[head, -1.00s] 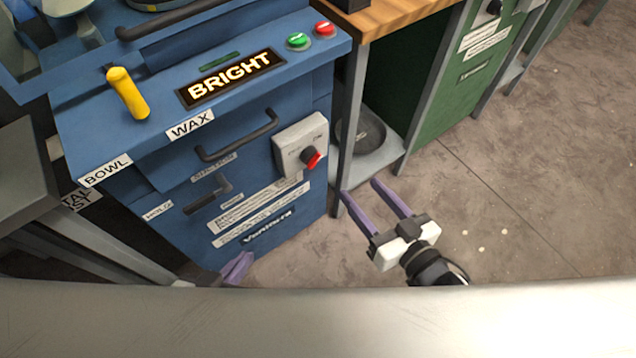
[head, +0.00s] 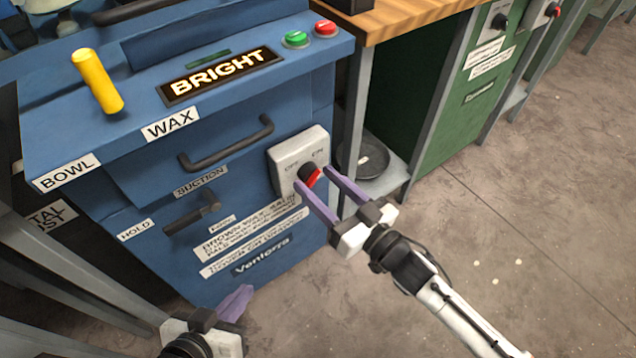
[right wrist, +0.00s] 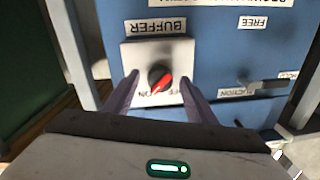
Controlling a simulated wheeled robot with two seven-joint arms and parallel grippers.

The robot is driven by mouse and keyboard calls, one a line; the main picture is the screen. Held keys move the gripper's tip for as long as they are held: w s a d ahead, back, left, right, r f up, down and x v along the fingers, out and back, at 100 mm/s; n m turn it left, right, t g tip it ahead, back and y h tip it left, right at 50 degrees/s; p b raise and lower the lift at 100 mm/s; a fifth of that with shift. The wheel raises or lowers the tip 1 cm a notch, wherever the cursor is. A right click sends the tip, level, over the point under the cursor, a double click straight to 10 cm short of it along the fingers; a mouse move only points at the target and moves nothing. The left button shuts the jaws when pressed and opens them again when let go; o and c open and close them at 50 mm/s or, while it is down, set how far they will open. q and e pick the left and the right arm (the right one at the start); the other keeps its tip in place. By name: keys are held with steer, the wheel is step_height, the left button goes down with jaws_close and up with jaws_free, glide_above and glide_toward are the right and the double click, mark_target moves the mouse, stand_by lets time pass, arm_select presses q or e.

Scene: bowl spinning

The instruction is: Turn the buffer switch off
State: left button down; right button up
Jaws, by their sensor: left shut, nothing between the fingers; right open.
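The buffer switch is a pale box (head: 285,153) on the blue cabinet's front, with OFF on its left and ON on its right. Its black knob with a red bar (head: 314,177) appears turned toward ON. The right wrist view shows the switch upside down under a BUFFER label, its red bar (right wrist: 161,82) slanting to the ON side. My right gripper (head: 313,179) is open, its purple fingers pointing at the switch, one either side of the knob; in the right wrist view (right wrist: 159,79) gaps show beside it. My left gripper (head: 246,291) is shut and empty, low before the cabinet.
The blue cabinet (head: 120,240) also has a yellow lever (head: 97,82), a drawer handle (head: 228,148), a lower handle (head: 192,216), green and red buttons and a lit BRIGHT sign. A wooden-topped bench (head: 405,18) stands to the right. The floor at right is open.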

arm_select(q)
steer(key=shift+s+f, duration=0.2)
steer(key=shift+s, duration=0.1)
arm_select(e)
steer(key=shift+w+a, duration=0.3)
steer(key=shift+w, duration=0.05)
steer(key=shift+c, duration=0.4)
steer(key=c, duration=1)
arm_select(q)
steer(key=shift+w+r, duration=0.15)
steer(key=shift+w, duration=0.05)
